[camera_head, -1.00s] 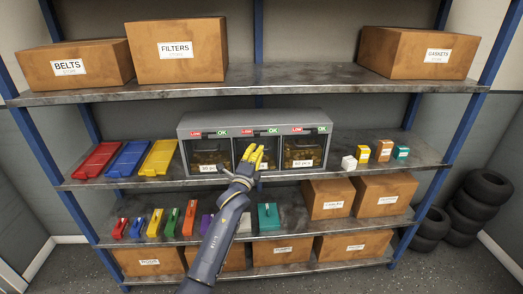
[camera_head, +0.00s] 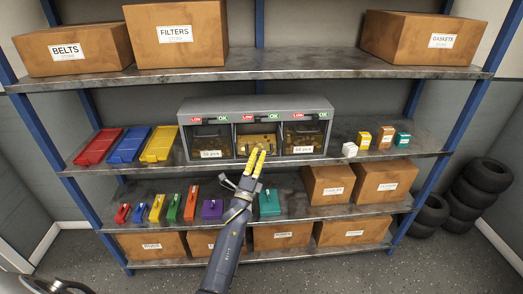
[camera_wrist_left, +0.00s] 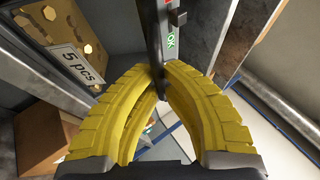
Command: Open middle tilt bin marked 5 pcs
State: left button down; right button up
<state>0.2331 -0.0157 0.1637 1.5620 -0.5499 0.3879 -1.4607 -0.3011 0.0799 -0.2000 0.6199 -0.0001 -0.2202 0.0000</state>
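The three-compartment bin unit (camera_head: 318,103) stands on the middle shelf. Its middle tilt bin (camera_head: 243,143) shows brass-coloured contents, brighter than in the side bins; I cannot tell how far it is tilted. In the left wrist view its "5 pcs" label (camera_wrist_left: 78,66) is on the left, and the contents (camera_wrist_left: 60,25) show above it. My left gripper (camera_head: 257,151) has yellow fingers at the front of the middle bin, covering its lower right part. In the left wrist view the fingertips (camera_wrist_left: 162,70) come close together beside a dark upright edge.
Left (camera_head: 210,142) and right (camera_head: 302,138) bins flank the middle one. Coloured trays (camera_head: 128,145) lie to the left and small boxes (camera_head: 363,138) to the right. The upper shelf (camera_head: 250,65) runs above the unit; small coloured bins and cartons fill the lower shelves.

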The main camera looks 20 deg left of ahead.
pick_arm(q)
jog(key=shift+s+d+f, duration=0.15)
jog(key=shift+s+f, duration=0.05)
jog(key=shift+f, duration=0.2)
jog(key=c, duration=1.5)
grip_release()
jog(key=v, duration=1.2)
